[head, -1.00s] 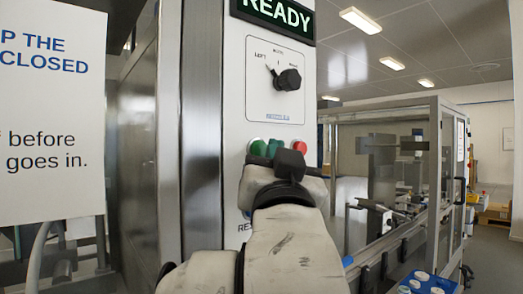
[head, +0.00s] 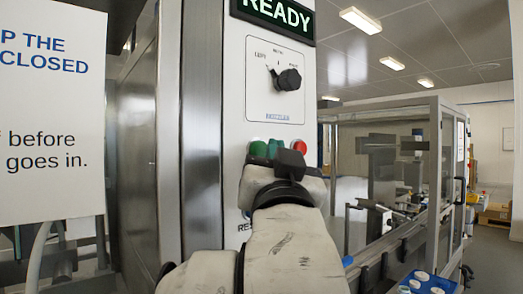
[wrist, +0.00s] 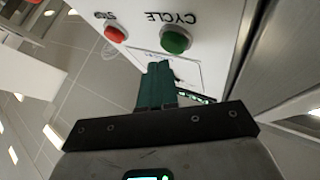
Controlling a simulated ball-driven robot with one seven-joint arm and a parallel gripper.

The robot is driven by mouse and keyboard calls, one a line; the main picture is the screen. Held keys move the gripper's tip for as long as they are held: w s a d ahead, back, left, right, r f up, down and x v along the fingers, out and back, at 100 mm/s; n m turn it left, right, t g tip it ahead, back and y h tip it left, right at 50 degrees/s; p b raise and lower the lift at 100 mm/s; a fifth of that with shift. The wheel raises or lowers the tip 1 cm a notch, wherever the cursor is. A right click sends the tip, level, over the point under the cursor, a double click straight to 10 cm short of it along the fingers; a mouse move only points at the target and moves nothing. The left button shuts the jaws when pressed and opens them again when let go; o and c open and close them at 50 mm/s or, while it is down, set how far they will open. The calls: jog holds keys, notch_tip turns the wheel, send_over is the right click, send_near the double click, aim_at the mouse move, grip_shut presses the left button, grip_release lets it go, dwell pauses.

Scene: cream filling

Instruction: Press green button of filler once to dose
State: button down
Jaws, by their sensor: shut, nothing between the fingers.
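The green button (head: 257,147) sits on the filler's white front panel, left of a red button (head: 299,147). In the wrist view, which is upside down, the green button (wrist: 175,39) carries the label CYCLE, and the red button (wrist: 115,34) is beside it. My gripper (head: 274,147) has teal fingers, shut and empty, close to the panel between the two buttons. In the wrist view, the fingertips (wrist: 156,68) show just below and left of the green button, without covering it. Whether they touch the panel cannot be told. My wrist hides the panel below.
A lit READY display (head: 275,13) and a black rotary knob (head: 288,80) are above the buttons. A partly hidden blue control (head: 245,214) is lower down. A white sign (head: 50,110) hangs at left; a glazed machine frame (head: 437,180) stands at right.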

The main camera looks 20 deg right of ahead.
jog(key=shift+w, duration=0.1)
jog(key=shift+w+a, duration=0.15)
jog(key=shift+w, duration=0.15)
jog(key=shift+w+a+b, duration=0.15)
jog(key=shift+w+b, duration=0.2)
jog(key=shift+w, duration=0.1)
dwell(1.0)
jog(key=shift+s, duration=0.1)
jog(key=shift+s+d, duration=0.3)
jog(key=shift+s, duration=0.45)
jog(key=shift+s+d+p, duration=0.25)
jog(key=shift+s, duration=0.55)
jog(key=shift+s+d+p, duration=0.25)
jog(key=shift+s, duration=0.55)
jog(key=shift+s+d+p, duration=0.25)
jog(key=shift+s, duration=0.55)
